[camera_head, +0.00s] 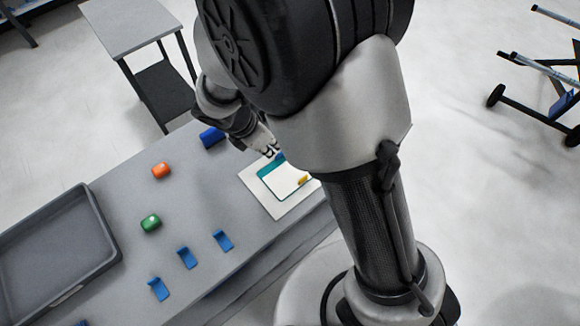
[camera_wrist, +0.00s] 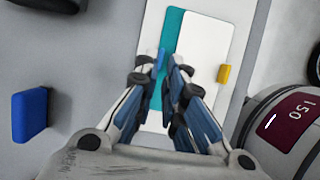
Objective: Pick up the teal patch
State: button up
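The teal patch (camera_wrist: 172,30) lies flat on a pale square board, with a white sheet covering much of it. In the head view the teal patch (camera_head: 265,184) shows as a border along the sheet's left and upper edges. A small blue tab (camera_wrist: 161,60) stands at its left side, and a yellow tab (camera_wrist: 223,74) is at its right. My gripper (camera_wrist: 164,72) is over the patch's left part. Its fingertips are close together, with a narrow gap and the blue tab at the gap. I cannot tell whether they pinch it. My arm hides part of the board in the head view.
A dark blue block (camera_wrist: 30,115) lies left of the board. A grey tray (camera_head: 100,238) is at the left.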

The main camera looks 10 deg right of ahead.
aim_at(280, 153)
jog(key=b+x, duration=0.3)
jog(key=x, duration=0.2)
jog(key=shift+d+f, duration=0.2)
jog(key=shift+r, duration=0.1)
jog(key=shift+c, duration=0.5)
grip_shut()
jog(key=shift+r, duration=0.1)
